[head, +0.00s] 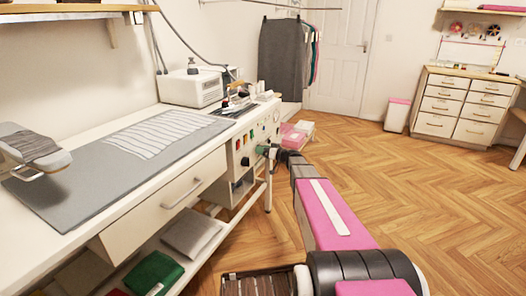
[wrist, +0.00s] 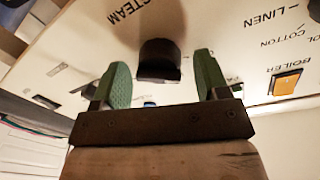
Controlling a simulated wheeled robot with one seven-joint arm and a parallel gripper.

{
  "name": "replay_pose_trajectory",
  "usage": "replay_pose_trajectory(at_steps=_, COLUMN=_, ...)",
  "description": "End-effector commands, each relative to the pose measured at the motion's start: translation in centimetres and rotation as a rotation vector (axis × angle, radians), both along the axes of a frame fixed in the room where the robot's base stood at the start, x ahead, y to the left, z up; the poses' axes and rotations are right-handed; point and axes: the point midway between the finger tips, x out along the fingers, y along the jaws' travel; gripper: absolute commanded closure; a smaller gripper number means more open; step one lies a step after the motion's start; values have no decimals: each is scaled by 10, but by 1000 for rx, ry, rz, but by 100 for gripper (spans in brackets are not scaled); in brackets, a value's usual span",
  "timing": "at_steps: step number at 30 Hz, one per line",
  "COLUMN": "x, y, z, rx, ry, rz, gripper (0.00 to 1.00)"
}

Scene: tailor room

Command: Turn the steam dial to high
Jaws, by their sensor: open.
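The steam dial (wrist: 158,55) is a dark knob on the cream control panel, beside the partly cut-off "STEAM" lettering in the wrist view. My gripper (wrist: 162,72) is open, with one green fingertip pad on each side of the dial. Gaps show between the pads and the knob, so the dial is not gripped. The dial's pointer and setting marks cannot be made out. In the head view my gripper (head: 265,150) is at the panel (head: 243,143) on the front of the ironing table, and it hides the dial.
An amber boiler switch (wrist: 286,82) sits right of the dial in the wrist view, near "LINEN" and "COTTON" lettering. The white table (head: 150,205) has a drawer and a lower shelf with folded cloths. The wooden floor (head: 400,190) to the right is open.

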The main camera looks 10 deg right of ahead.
Motion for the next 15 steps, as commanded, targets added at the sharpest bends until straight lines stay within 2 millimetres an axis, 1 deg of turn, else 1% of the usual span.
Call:
replay_pose_trajectory(at_steps=2, x=0, y=0, z=0, rx=0, ry=0, rz=0, gripper=32)
replay_pose_trajectory(at_steps=3, x=0, y=0, z=0, rx=0, ry=0, rz=0, gripper=35)
replay_pose_trajectory(at_steps=5, x=0, y=0, z=0, rx=0, ry=0, rz=0, gripper=55)
replay_pose_trajectory(at_steps=6, x=0, y=0, z=0, rx=0, ry=0, rz=0, gripper=68)
replay_pose_trajectory(at_steps=7, x=0, y=0, z=0, rx=0, ry=0, rz=1, gripper=78)
replay_pose_trajectory(at_steps=8, x=0, y=0, z=0, rx=0, ry=0, rz=1, gripper=79)
replay_pose_trajectory(at_steps=15, x=-1, y=0, z=0, rx=6, ry=8, rz=1, gripper=79)
